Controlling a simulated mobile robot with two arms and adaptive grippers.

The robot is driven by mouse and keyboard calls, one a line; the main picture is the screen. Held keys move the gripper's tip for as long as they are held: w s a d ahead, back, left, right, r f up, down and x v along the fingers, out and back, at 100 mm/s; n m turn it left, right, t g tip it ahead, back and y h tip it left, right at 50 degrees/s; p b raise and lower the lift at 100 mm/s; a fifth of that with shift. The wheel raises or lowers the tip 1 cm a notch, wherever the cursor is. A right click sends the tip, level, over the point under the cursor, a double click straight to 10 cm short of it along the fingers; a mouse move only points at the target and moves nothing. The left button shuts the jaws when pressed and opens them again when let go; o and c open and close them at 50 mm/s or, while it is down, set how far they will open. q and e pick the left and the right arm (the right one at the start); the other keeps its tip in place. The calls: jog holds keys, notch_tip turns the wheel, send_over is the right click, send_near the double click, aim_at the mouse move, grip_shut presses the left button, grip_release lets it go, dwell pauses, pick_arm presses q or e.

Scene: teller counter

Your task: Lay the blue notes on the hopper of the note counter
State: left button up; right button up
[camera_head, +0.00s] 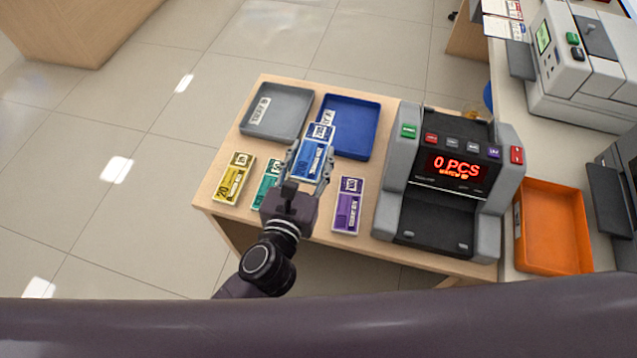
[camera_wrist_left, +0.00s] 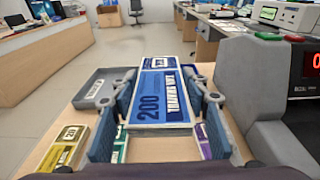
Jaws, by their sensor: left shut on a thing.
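The blue notes (camera_head: 309,158) are a banded stack held between the fingers of my left gripper (camera_head: 311,165), above the table in front of the blue tray. In the left wrist view the blue notes (camera_wrist_left: 160,95), marked 200, lie flat between the two fingers (camera_wrist_left: 160,120). The note counter (camera_head: 450,185) stands at the right of the table, to the right of my gripper, with a red display reading 0 PCS. Its hopper (camera_head: 465,128) is the dark recess at the top back and looks empty. My right gripper is not in view.
A grey tray (camera_head: 277,112) and a blue tray (camera_head: 362,124) lie at the back of the table. Yellow notes (camera_head: 232,178), green notes (camera_head: 265,186) and purple notes (camera_head: 347,206) lie in front. An orange tray (camera_head: 552,228) is right of the counter.

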pick_arm(q)
jog(key=b, duration=0.4)
send_over(312, 189)
jog(key=s, duration=0.1)
notch_tip(312, 189, down, 10)
jog(key=shift+r, duration=0.15)
jog(key=shift+f+b, duration=0.95)
jog(key=shift+f, duration=1)
jog(key=shift+f, duration=0.1)
jog(key=o, duration=1.1)
jog(key=shift+o, duration=0.2)
